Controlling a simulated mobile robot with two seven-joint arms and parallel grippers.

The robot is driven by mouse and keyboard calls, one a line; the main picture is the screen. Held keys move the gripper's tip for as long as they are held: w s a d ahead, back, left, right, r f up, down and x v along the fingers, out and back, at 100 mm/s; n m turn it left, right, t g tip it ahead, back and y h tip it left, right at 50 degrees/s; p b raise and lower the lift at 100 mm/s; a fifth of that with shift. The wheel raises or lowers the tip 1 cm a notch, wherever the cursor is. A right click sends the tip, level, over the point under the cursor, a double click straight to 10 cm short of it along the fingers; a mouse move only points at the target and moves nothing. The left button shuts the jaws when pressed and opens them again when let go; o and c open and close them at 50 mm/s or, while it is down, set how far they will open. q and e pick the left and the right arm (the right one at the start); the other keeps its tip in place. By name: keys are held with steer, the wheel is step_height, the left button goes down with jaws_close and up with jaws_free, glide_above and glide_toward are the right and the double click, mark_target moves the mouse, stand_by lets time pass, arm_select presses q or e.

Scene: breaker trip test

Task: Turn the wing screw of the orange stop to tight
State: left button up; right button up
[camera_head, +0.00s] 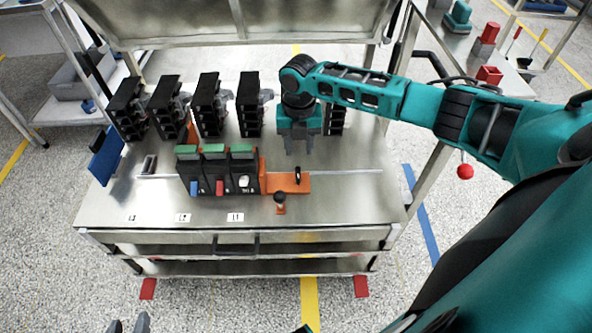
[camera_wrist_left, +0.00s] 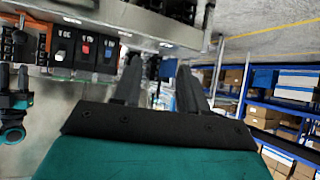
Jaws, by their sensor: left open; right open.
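The orange stop (camera_head: 283,183) sits on the rail at the right end of a row of black breakers. My right gripper (camera_head: 299,152) is open and empty, fingers pointing down, just behind and above the stop, apart from the screw. My left gripper (camera_head: 129,325) is only just in view at the bottom edge, far in front of the bench. In the left wrist view its fingers (camera_wrist_left: 158,66) are open with nothing between them.
The breakers (camera_head: 219,172) have green tops and blue, red and white parts. Several black units (camera_head: 208,105) line the back. A blue panel (camera_head: 106,155) is at the left. The metal bench top (camera_head: 345,208) is clear at the right.

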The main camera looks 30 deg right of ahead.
mark_target(298, 172)
step_height(298, 172, down, 10)
steer(key=shift+r+b, duration=0.1)
steer(key=shift+b, duration=0.95)
jaws_close()
